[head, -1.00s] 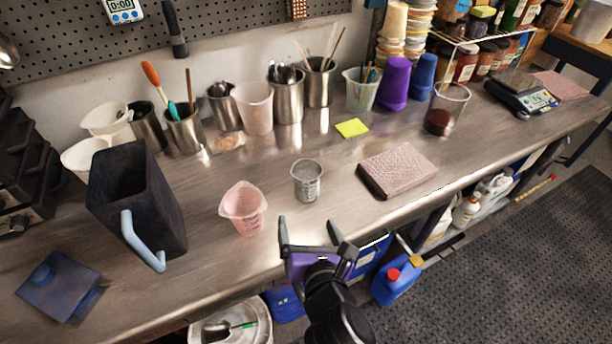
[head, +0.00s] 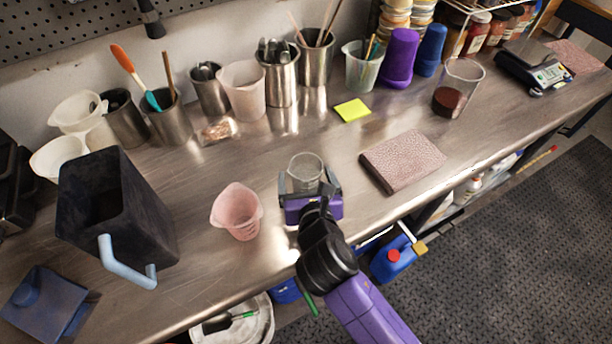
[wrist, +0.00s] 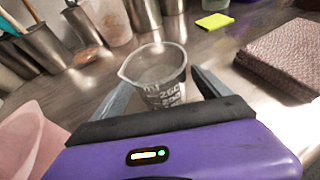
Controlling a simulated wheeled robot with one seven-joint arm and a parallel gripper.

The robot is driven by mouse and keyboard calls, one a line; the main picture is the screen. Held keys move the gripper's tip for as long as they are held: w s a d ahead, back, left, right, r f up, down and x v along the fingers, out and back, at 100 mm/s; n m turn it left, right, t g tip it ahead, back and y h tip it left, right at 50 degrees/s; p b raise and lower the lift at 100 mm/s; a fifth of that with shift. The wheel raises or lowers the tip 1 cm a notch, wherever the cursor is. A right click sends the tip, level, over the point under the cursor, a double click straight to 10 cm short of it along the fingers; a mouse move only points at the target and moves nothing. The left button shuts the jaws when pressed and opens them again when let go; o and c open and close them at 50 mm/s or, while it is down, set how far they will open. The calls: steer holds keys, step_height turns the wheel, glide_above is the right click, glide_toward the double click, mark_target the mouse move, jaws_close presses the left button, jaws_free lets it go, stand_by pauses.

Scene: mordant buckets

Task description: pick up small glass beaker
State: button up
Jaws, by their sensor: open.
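The small glass beaker (head: 306,170) is clear, with a pouring lip and printed measuring marks. It stands upright on the steel bench. In the wrist view the beaker (wrist: 158,74) sits between my two open fingers. My gripper (head: 307,186) is purple with dark fingers and reaches in from the bench's front edge. Its fingers lie on the left and right of the beaker, and the gripper body hides the beaker's lower part in the head view. I cannot tell whether the fingers touch the glass.
A pink plastic beaker (head: 237,211) stands close on the left. A pinkish-brown textured block (head: 402,161) lies to the right. A tall dark pitcher (head: 120,205) stands further left. Steel containers (head: 280,78) and cups line the back.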

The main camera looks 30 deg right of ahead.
mark_target(304, 168)
steer(key=shift+x, duration=1.85)
steer(key=c, duration=1.7)
steer(key=shift+c, duration=0.7)
steer(key=shift+r, duration=0.1)
steer(key=shift+r, duration=0.15)
